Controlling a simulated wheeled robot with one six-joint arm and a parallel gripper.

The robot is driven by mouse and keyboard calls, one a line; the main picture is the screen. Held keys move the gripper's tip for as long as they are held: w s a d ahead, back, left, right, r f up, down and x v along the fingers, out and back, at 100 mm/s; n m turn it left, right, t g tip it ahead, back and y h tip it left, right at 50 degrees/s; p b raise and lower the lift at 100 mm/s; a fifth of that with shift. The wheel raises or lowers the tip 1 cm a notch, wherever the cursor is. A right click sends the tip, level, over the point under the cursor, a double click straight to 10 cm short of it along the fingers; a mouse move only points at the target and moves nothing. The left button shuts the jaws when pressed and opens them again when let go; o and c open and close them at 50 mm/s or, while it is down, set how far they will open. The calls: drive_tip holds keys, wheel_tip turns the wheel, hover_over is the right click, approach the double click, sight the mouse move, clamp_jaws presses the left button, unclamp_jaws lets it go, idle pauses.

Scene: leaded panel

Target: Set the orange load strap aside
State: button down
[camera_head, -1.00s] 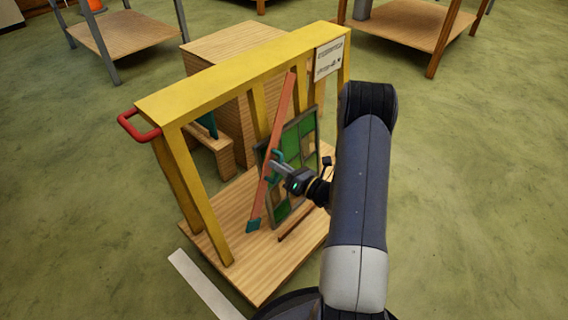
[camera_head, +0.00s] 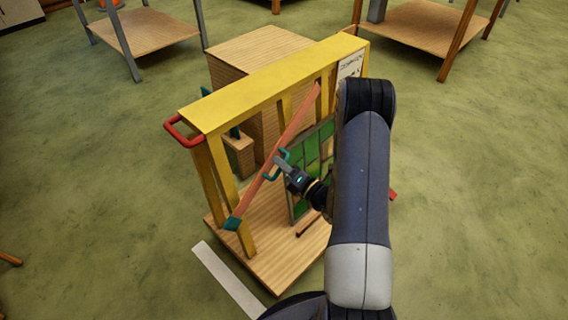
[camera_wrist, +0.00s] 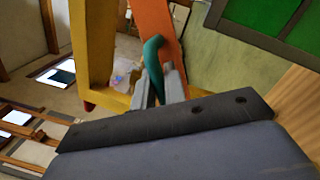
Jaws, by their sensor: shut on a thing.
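The orange load strap (camera_head: 296,122) is a long flat bar with a teal end piece (camera_head: 233,223) at its lower left and a teal handle on its middle. It slants up to the right, in front of the yellow frame. My gripper (camera_head: 280,163) is shut on the teal handle. In the wrist view the two grey fingers (camera_wrist: 160,86) close around the teal handle (camera_wrist: 153,62), with the orange strap (camera_wrist: 152,20) behind it. The green leaded panel (camera_head: 316,150) stands behind and right of the strap, partly hidden by my arm.
The yellow frame (camera_head: 275,73) with a red side handle (camera_head: 183,131) stands on a wooden base (camera_head: 270,268). A thin dark-red bar (camera_head: 311,226) lies on the base. A wooden box (camera_head: 255,50) is behind. Open floor lies to the left.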

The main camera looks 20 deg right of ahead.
drive_tip(key=c, duration=1.5)
unclamp_jaws()
drive_tip(key=v, duration=1.1)
drive_tip(key=shift+a+r+p, duration=0.1)
drive_tip(key=shift+p, duration=0.25)
drive_tip(key=shift+w, duration=0.15)
drive_tip(key=b+x, duration=0.1)
drive_tip(key=x, duration=0.9)
drive_tip(key=shift+w+a, duration=0.1)
drive_tip(key=shift+w, duration=0.2)
